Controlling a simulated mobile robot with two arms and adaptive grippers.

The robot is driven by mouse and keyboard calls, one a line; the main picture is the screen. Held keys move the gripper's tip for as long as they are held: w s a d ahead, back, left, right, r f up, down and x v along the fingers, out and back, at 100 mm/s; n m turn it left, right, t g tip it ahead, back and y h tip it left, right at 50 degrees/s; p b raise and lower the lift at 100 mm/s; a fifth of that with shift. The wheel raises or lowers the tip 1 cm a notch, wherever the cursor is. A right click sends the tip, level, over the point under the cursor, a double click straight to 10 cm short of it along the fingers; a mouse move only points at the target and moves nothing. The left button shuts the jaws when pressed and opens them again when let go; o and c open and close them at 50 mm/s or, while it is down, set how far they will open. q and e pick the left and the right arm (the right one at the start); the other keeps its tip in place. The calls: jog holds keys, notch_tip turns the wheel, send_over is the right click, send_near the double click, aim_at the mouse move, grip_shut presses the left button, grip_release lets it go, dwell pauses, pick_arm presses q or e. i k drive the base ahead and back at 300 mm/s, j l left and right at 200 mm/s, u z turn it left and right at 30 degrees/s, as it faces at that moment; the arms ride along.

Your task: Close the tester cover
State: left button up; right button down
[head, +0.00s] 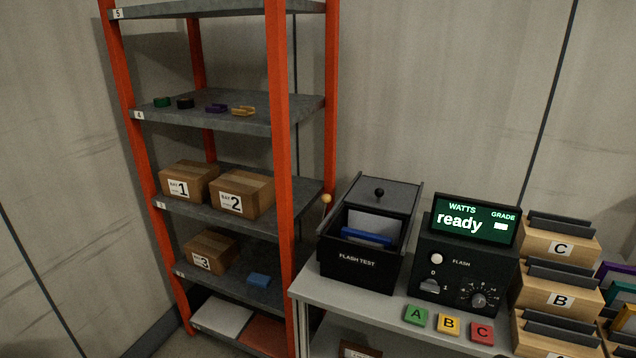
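The tester is a black box labelled FLASH TEST (357,270) on the grey bench. Its cover (395,196) is a dark grey panel with a black knob (379,193), lying over the rear part of the box between two side rails. The front part of the box is open from above. A blue piece (366,238) and a light grey panel (375,222) show inside. Neither of my grippers is in the head view.
A control unit (464,260) with a screen reading "ready" stands right of the tester. Green, yellow and red tiles A, B, C (448,325) lie in front. Labelled card boxes (555,298) stand at the right. An orange-framed shelf (281,130) stands at the left.

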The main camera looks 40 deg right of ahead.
aim_at(396, 197)
jog(key=z, duration=1.85)
